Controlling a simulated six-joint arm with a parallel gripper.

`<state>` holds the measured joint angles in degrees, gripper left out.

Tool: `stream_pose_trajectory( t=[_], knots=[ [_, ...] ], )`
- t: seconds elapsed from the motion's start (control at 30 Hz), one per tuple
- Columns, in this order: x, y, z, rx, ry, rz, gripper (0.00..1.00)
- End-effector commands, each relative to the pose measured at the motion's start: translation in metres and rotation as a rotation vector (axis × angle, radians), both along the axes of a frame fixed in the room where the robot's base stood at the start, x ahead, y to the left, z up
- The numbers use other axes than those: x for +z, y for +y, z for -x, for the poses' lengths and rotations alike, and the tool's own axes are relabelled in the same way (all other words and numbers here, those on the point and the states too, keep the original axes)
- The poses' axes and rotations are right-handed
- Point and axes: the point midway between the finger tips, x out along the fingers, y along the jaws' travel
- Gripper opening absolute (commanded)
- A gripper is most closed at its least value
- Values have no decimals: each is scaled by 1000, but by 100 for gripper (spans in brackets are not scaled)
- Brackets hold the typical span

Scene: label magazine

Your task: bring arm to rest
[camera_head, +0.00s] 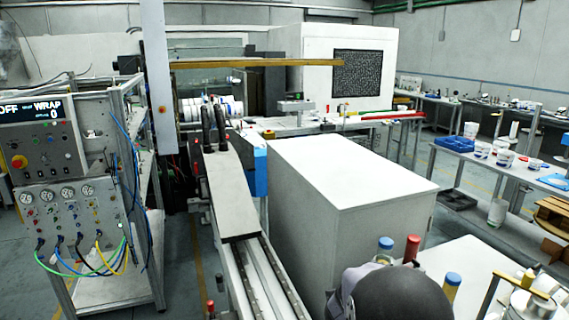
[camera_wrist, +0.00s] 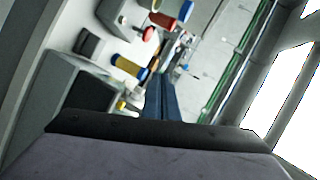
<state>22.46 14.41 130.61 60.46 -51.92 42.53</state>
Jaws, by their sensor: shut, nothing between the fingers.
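My gripper (camera_wrist: 160,82) shows in the wrist view as two dark fingers side by side, pointing away from the camera. They are shut with nothing seen between them. In the head view my arm shows only as a dark rounded link and grey part at the bottom edge, right of the middle; the fingers cannot be made out there. The wrist view is strongly tilted.
Near my arm a white table (camera_head: 480,262) bears several coloured rolls, including a red-topped one (camera_head: 411,249). A large white cabinet (camera_head: 340,172) stands behind it. A conveyor (camera_head: 228,195) runs to its left, beside a control panel (camera_head: 45,150). A bench with white tubs stands right.

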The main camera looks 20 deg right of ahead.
Motion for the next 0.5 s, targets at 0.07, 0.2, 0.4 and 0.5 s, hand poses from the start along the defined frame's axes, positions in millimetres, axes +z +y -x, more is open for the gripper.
stream_pose_trajectory(
  t=[0.07,0.2,0.4,0.5],
  knots=[
    [-13,42,-34,216,103,-39,0],
    [-42,127,-67,602,324,-77,0],
    [-87,253,-46,1152,700,-62,0],
    [-107,300,-9,1409,907,-31,0]
  ],
)
